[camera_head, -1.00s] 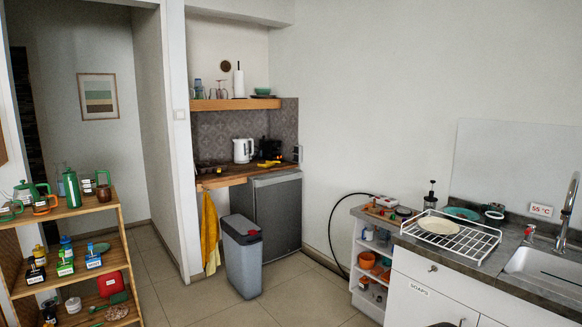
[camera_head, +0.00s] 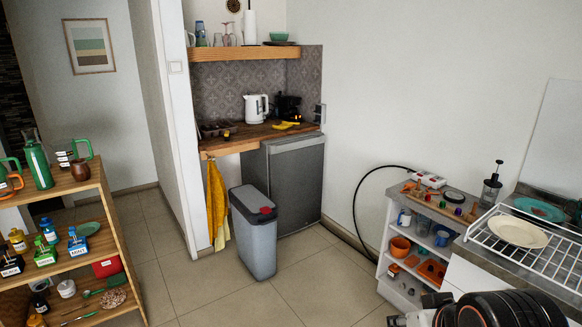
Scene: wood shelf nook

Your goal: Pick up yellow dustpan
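I cannot clearly make out a yellow dustpan. A small yellow item (camera_head: 285,125) lies on the wooden counter in front of the black appliance; its shape is too small to name surely. A flat orange item (camera_head: 432,271) lies in the white open shelf unit at the right, also unclear. A yellow cloth (camera_head: 217,205) hangs below the counter's left end. Black and white parts of my own arm show at the bottom right edge; my gripper's fingertips are not in view.
A grey bin (camera_head: 255,232) with a red lid patch stands before the grey fridge (camera_head: 290,185). A crowded wooden shelf (camera_head: 122,238) is at left. A dish rack (camera_head: 560,255) sits on the right counter. The tiled floor (camera_head: 310,275) between is free.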

